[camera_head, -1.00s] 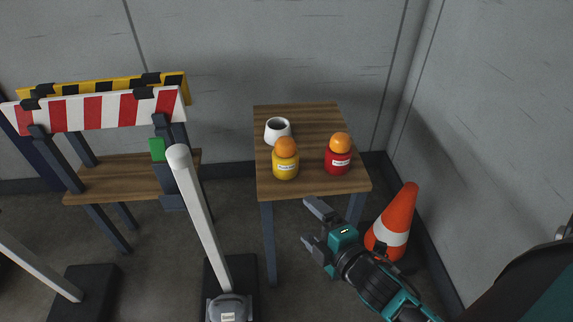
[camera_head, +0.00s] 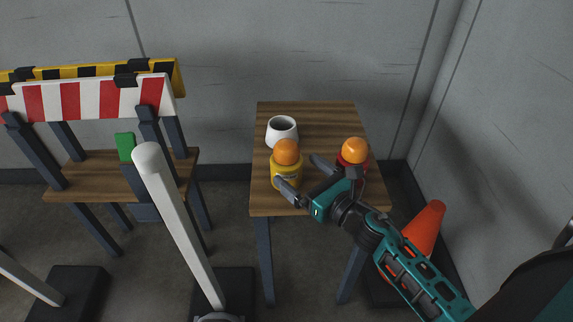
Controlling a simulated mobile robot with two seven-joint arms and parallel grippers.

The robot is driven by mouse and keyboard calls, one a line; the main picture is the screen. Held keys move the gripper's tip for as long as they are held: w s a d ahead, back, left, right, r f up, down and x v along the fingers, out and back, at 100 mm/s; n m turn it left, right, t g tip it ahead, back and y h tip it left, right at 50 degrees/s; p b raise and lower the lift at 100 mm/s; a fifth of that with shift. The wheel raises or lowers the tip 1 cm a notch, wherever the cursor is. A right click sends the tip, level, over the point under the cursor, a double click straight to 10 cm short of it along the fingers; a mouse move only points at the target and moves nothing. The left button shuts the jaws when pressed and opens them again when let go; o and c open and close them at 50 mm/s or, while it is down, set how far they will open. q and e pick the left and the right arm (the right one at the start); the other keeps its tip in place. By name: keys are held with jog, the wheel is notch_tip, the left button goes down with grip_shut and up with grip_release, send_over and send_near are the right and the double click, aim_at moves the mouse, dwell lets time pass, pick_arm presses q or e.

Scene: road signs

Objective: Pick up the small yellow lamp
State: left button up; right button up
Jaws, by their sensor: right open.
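The small yellow lamp (camera_head: 285,168) has a yellow body and an orange dome. It stands upright near the front left of the small wooden table (camera_head: 262,199). My right gripper (camera_head: 298,174) is open, with its fingers pointing left at the lamp. One fingertip overlaps the lamp's lower front and the other is just to its right, toward the back. I cannot tell whether they touch it. A red lamp (camera_head: 354,152) with an orange dome stands to the right, partly hidden by my gripper. My left gripper is not in view.
A white cup (camera_head: 281,131) stands just behind the yellow lamp. An orange cone (camera_head: 424,226) is on the floor right of the table, partly behind my right arm. A striped barrier (camera_head: 85,100), a bench (camera_head: 90,182) and a white post (camera_head: 178,225) are at left.

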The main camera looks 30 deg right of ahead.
jog(key=x, duration=0.4)
jog(key=f+x, duration=0.1)
jog(key=x, duration=0.1)
jog(key=shift+a+b, duration=0.1)
jog(key=shift+b, duration=0.2)
jog(key=shift+w, duration=0.35)
jog(key=c, duration=1.1)
jog(key=shift+r, duration=0.15)
